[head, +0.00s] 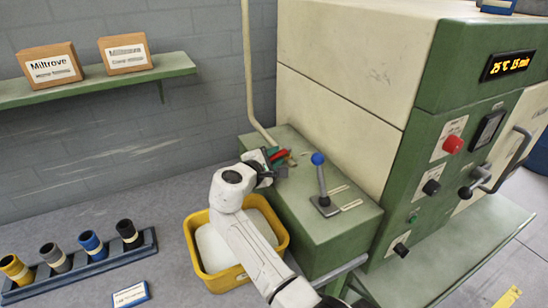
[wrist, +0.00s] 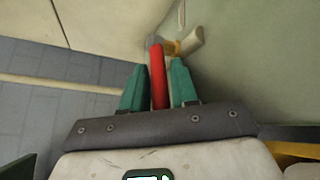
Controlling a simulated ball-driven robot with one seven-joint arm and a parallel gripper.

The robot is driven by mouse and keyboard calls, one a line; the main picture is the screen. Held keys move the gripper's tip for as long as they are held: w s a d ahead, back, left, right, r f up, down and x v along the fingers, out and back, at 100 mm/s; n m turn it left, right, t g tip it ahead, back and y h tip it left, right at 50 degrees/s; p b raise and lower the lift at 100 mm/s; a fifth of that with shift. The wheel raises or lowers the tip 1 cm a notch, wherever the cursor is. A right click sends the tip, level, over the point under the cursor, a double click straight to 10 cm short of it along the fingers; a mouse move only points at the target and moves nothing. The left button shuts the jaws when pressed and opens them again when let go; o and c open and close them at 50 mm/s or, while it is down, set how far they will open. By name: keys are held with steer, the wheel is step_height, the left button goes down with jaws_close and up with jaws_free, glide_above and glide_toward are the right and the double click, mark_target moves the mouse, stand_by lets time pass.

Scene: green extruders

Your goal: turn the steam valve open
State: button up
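The steam valve has a red lever handle (wrist: 158,76) and a brass-coloured fitting (wrist: 190,42) on a pale pipe, as the wrist view shows. In the head view the red lever (head: 279,155) shows at the back left of the green cabinet top.
A lever with a blue knob (head: 318,159) stands to the right on the cabinet top (head: 340,230). A yellow tub (head: 197,262) is below my arm. The cream and green machine (head: 345,100) rises behind. A thin pale pipe (head: 249,80) runs up the wall.

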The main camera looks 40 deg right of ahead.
steer(key=b+v, duration=0.1)
steer(key=v, duration=0.9)
steer(key=shift+a+b, duration=0.35)
steer(key=shift+s, duration=0.15)
